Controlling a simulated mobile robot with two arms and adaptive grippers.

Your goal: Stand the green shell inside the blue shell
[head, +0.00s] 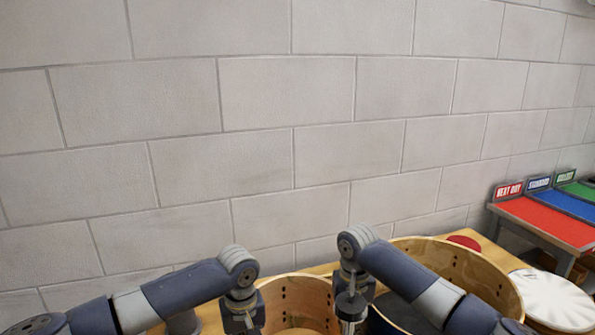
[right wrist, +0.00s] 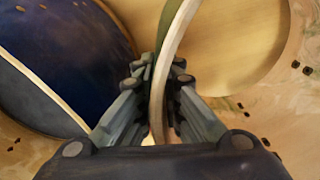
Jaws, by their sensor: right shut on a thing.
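The smaller shell, taken as the green shell (head: 302,294), shows its bare wooden inside at the bottom of the head view. In the right wrist view its pale rim and a strip of green outside wall (right wrist: 163,50) run between my right fingers. My right gripper (right wrist: 158,125) is shut on this rim; it also shows in the head view (head: 350,308) at the shell's right side. The blue shell (head: 462,265) is larger, stands open side up to the right, and its dark blue wall (right wrist: 72,58) shows in the right wrist view. My left gripper (head: 243,318) is at the green shell's left side; its fingertips are unclear.
A round white drum head (head: 555,302) lies right of the blue shell. A red round piece (head: 464,242) shows behind it on the wooden bench (head: 490,248). A side table with red (head: 545,222), blue and green areas and small signs stands far right. A block wall closes the back.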

